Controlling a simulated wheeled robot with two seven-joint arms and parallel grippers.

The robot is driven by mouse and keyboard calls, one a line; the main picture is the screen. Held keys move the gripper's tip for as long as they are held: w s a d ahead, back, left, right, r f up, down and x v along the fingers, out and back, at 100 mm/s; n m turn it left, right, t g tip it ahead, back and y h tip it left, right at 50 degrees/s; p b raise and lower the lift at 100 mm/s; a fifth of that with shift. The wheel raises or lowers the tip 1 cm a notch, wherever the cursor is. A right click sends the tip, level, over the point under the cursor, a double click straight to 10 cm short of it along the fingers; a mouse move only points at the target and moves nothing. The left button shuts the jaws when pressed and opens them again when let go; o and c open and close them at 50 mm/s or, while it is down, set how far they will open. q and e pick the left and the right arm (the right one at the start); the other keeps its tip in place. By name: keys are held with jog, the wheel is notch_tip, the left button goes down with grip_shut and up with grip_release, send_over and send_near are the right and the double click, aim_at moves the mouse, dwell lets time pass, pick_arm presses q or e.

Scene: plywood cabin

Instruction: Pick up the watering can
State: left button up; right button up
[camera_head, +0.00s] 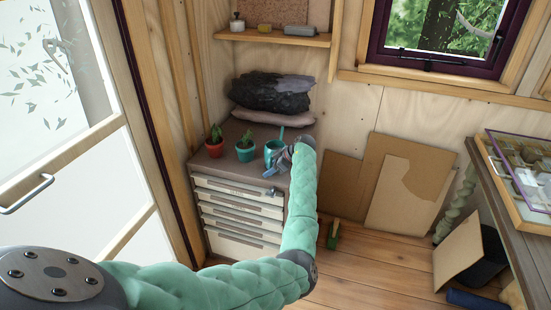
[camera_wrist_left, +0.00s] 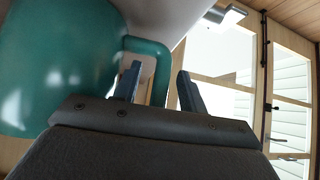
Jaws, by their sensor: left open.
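The teal watering can (camera_head: 271,149) stands on top of the drawer cabinet, to the right of two potted cacti. My left gripper (camera_head: 279,165) is at the can's right side and hides part of it. In the left wrist view, the can's glossy body (camera_wrist_left: 60,65) fills the left side and its looped handle comes off to the right. My open left gripper (camera_wrist_left: 158,84) has its two fingers on either side of the handle's outer bar. I cannot tell whether they touch it. My right gripper is not in view.
The drawer cabinet (camera_head: 240,200) also holds a red-potted cactus (camera_head: 214,147), a teal-potted cactus (camera_head: 245,153) and stacked sacks (camera_head: 272,95) behind. A wall shelf (camera_head: 275,38) is above. A glass door (camera_head: 60,130) is at left, and a workbench (camera_head: 510,190) at right.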

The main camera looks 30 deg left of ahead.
aim_at(270, 160)
pick_arm(q)
grip_shut()
jog(key=shift+r, duration=0.1)
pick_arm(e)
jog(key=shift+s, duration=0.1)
pick_arm(q)
jog(key=shift+r, duration=0.1)
